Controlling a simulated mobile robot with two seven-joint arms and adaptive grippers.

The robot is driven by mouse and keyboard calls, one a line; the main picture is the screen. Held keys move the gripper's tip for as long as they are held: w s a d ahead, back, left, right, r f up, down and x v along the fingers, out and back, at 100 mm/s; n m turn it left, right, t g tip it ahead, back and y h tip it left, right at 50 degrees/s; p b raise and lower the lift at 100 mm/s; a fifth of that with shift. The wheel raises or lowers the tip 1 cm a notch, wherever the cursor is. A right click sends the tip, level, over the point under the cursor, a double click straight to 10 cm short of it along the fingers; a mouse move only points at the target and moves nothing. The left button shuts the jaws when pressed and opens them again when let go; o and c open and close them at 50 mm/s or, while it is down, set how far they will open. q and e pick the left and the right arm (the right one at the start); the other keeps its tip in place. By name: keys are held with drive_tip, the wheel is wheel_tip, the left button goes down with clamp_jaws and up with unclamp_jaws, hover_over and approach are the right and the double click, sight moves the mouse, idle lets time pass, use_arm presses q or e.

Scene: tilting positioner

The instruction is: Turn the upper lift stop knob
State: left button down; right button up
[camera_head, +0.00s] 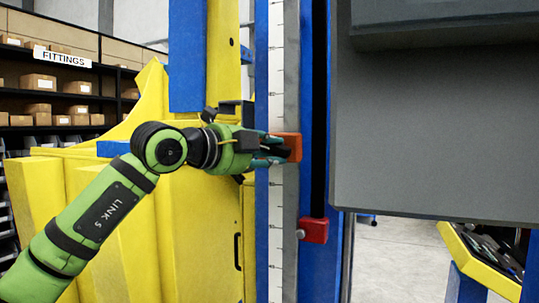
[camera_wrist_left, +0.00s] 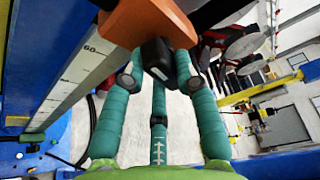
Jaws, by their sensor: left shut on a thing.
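The upper lift stop (camera_head: 292,146) is an orange block on the scale rail (camera_head: 276,205). It also shows at the top of the left wrist view (camera_wrist_left: 150,20). Its black knob (camera_wrist_left: 157,57) sticks out between my fingers; in the head view the gripper mostly hides it. My left gripper (camera_head: 274,150) has teal fingers and is shut on the knob, with two fingers at its sides and a third below it in the left wrist view. My right gripper is not in view.
A red lower stop (camera_head: 314,230) sits further down the rail. A large grey panel (camera_head: 435,130) fills the right side, close to the rail. Yellow machine framework (camera_head: 125,215) stands behind my left arm. Shelves with boxes (camera_head: 60,90) are at the far left.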

use_arm(q)
drive_tip(key=m, duration=0.1)
drive_tip(key=m+y, duration=0.1)
drive_tip(key=m, duration=0.1)
drive_tip(key=m+y, duration=0.1)
drive_tip(key=shift+r, duration=0.25)
drive_tip(key=m+y, duration=0.2)
drive_tip(key=m, duration=0.2)
drive_tip(key=shift+r, duration=0.15)
drive_tip(key=m+y, duration=0.2)
drive_tip(key=m, duration=0.1)
drive_tip(key=shift+d+r+t+y, duration=0.1)
drive_tip(key=shift+t+y, duration=0.2)
drive_tip(key=shift+y, duration=0.1)
drive_tip(key=m+t+y+b, duration=0.1)
drive_tip(key=m+y, duration=0.1)
drive_tip(key=m, duration=0.1)
drive_tip(key=shift+s+d+r+m+b, duration=0.1)
drive_tip(key=shift+m+b, duration=0.25)
drive_tip(key=shift+m, duration=0.05)
drive_tip(key=c, duration=0.9)
unclamp_jaws()
drive_tip(key=shift+c, duration=0.2)
drive_tip(key=v, duration=1.2)
